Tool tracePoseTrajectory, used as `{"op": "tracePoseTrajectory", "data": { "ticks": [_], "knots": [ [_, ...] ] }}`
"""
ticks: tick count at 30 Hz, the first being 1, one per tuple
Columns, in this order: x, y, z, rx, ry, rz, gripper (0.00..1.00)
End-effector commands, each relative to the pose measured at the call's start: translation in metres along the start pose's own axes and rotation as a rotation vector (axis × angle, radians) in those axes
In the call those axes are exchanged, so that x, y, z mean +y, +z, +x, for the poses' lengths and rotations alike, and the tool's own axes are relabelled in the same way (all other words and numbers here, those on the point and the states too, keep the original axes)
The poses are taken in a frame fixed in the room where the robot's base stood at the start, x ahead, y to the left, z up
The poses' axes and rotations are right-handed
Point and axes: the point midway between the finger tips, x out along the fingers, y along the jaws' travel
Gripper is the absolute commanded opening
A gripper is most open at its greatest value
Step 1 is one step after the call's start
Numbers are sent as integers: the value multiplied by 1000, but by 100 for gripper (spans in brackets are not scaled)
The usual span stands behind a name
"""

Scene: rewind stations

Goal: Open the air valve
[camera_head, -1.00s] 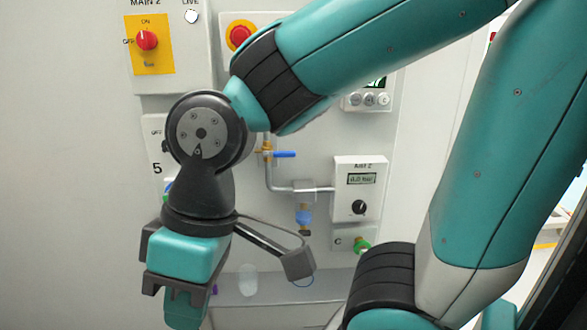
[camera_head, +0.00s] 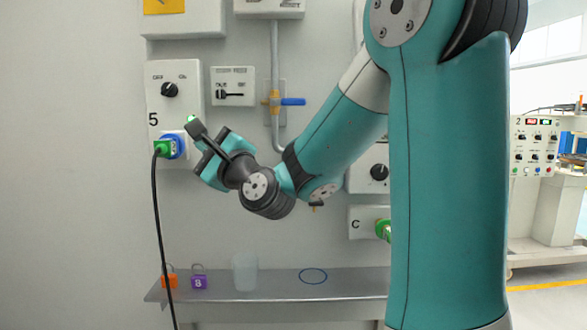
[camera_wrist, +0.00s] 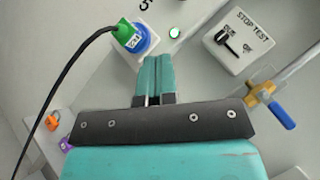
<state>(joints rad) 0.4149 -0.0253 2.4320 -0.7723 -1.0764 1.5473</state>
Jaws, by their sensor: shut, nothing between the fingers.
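The air valve is a brass body (camera_head: 272,101) on a vertical grey pipe, with a blue lever handle (camera_head: 293,101) pointing right, across the pipe. In the wrist view the blue handle (camera_wrist: 272,112) and the brass body (camera_wrist: 262,92) show at the right edge. My gripper (camera_head: 206,152) is left of and below the valve, in front of the wall, apart from the handle. In the wrist view its two teal fingers (camera_wrist: 155,70) are closed together with nothing between them. They point toward the wall between the plug and the stop test box.
A green plug (camera_head: 163,148) with a black cable sits in a blue socket left of my gripper. A stop test box (camera_head: 233,97) is above it. A grey shelf (camera_head: 340,287) below holds an orange padlock (camera_head: 169,281), a purple padlock (camera_head: 199,283) and a clear cup (camera_head: 245,272).

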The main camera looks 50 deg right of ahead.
Motion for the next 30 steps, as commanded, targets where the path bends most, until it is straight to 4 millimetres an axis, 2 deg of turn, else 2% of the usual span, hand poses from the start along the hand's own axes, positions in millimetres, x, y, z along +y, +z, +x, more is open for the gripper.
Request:
{"op": "tracePoseTrajectory", "data": {
  "ticks": [1,3,6,10,16,26,30],
  "knots": [
    [8,-41,-14,34,-125,89,0],
    [-8,-74,-28,51,-301,215,0],
    [-27,-112,-52,42,-517,355,0],
    [-44,-142,-79,3,-707,465,0],
    [-56,-153,-94,-31,-810,522,0],
    [-59,-152,-92,-31,-808,522,0],
    [-69,-152,-83,-30,-807,521,0]
  ]
}}
